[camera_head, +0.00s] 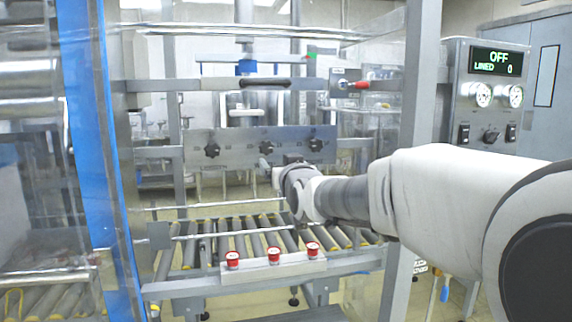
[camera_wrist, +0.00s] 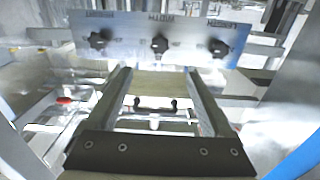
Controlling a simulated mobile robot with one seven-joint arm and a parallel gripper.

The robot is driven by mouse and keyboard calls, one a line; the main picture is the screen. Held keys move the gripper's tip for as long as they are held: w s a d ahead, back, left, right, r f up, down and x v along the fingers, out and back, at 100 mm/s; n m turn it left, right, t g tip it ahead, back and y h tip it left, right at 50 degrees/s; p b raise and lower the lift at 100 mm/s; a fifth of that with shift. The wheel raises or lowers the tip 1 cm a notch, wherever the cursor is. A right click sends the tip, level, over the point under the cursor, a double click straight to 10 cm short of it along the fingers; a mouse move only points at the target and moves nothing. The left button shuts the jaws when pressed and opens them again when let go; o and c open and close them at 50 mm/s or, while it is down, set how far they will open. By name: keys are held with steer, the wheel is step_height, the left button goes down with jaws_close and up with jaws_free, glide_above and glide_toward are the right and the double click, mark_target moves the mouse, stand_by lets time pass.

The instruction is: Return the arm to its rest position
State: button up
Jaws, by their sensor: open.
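My arm reaches in from the right in the head view, and my gripper (camera_head: 268,168) is at its far end, in front of a metal plate with three black knobs (camera_head: 225,149). In the wrist view my gripper (camera_wrist: 157,76) has its two fingers spread wide with nothing between them. The knob plate (camera_wrist: 130,32) shows just beyond the fingertips there. I cannot tell whether a fingertip touches the plate.
A roller conveyor (camera_head: 245,238) lies below the arm, with three red buttons (camera_head: 273,254) on its front rail. A control panel (camera_head: 487,95) reading "OFF" and "LINED 0" stands at the right. A blue-edged clear panel (camera_head: 92,130) stands at the left.

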steer(key=s+d+f+m+g+h, duration=0.15)
steer(key=s+d+f+g, duration=0.35)
steer(key=s, duration=0.7)
steer(key=s+d+f+g+h, duration=0.2)
steer(key=s+d+f, duration=0.55)
steer(key=s, duration=0.45)
steer(key=s+d+f+m+g+h, duration=0.15)
steer(key=s+d+f+g, duration=0.45)
steer(key=s, duration=0.6)
step_height(320, 180, up, 18)
steer(key=s+t+p, duration=0.1)
steer(key=p, duration=1.8)
steer(key=shift+a+r+p, duration=0.15)
steer(key=shift+a+p, duration=0.2)
steer(key=shift+p, duration=0.05)
